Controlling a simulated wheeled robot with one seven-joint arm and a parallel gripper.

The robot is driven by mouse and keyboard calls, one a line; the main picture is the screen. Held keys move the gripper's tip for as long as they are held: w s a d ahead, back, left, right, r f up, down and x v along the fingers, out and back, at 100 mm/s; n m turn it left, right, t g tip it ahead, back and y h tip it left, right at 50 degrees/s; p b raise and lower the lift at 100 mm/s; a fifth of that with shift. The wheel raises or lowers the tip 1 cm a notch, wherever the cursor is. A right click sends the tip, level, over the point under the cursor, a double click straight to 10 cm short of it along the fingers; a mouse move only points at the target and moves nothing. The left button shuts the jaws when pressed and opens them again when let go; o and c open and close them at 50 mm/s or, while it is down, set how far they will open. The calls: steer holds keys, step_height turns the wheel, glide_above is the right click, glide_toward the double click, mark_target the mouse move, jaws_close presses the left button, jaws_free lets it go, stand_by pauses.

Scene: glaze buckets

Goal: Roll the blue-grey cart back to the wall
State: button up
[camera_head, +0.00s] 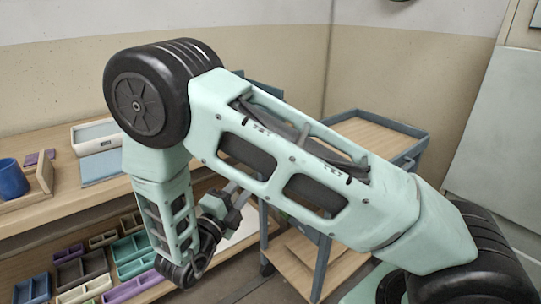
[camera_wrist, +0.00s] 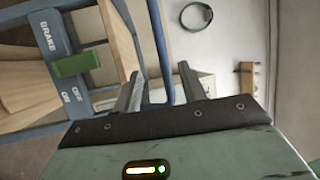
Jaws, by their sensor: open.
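The blue-grey cart (camera_head: 420,146) stands right of the shelf bench in the head view, partly hidden behind my arm. It has wood-coloured trays and upright posts. In the wrist view, the cart's frame (camera_wrist: 125,99) fills the left side. A plate (camera_wrist: 52,38) there reads BRAKE, ON and OFF, with a green brake lever (camera_wrist: 75,64) across it. I cannot tell its setting. My gripper (camera_wrist: 160,78) is open. A blue-grey bar (camera_wrist: 160,45) of the cart appears between its fingers; I cannot tell whether they touch it. My arm mostly hides the gripper in the head view.
A wooden bench (camera_head: 80,208) on the left holds a blue mug (camera_head: 12,180), a wooden holder and a pale box. Coloured trays (camera_head: 85,268) fill its lower shelf. The wall (camera_head: 290,62) runs behind. A pale cabinet (camera_head: 500,140) stands at the right.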

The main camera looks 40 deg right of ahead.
steer(key=p+x, duration=0.1)
steer(key=x, duration=1.3)
steer(key=shift+w+d, duration=0.15)
steer(key=shift+d, duration=0.15)
steer(key=shift+f, duration=0.1)
jaws_close()
